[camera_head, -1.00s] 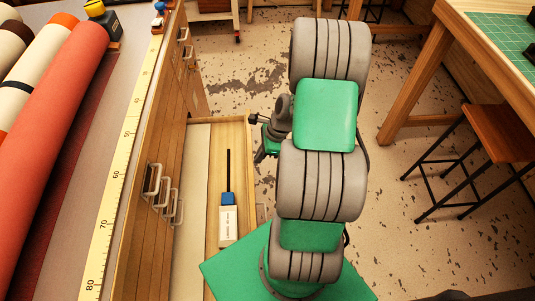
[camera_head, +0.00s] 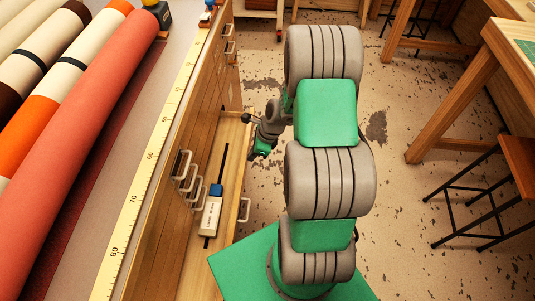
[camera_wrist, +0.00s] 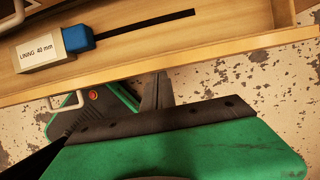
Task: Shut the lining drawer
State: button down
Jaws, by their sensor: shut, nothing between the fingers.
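The lining drawer (camera_head: 229,195) stands partly open, sticking out from the right side of the wooden bench cabinet. Its pale front handle (camera_head: 246,210) faces the floor side; the handle also shows in the wrist view (camera_wrist: 66,104). Inside lies a white block with a blue end, labelled "LINING 40 mm" (camera_wrist: 38,52), beside a dark slot. My gripper (camera_head: 253,156) is just outside the drawer front, toward its far end. In the wrist view my shut, empty fingers (camera_wrist: 158,82) reach the drawer's front edge; I cannot tell whether they touch it.
Several handles (camera_head: 188,178) of other drawers line the cabinet face. Fabric-like rolls (camera_head: 75,110) and a yellow ruler (camera_head: 140,187) lie on the bench top. A stool (camera_head: 485,195) and a wooden table (camera_head: 465,90) stand at right. Speckled floor lies open between.

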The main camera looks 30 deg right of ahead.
send_over(228, 161)
jog(key=shift+a, duration=0.15)
dwell(0.5)
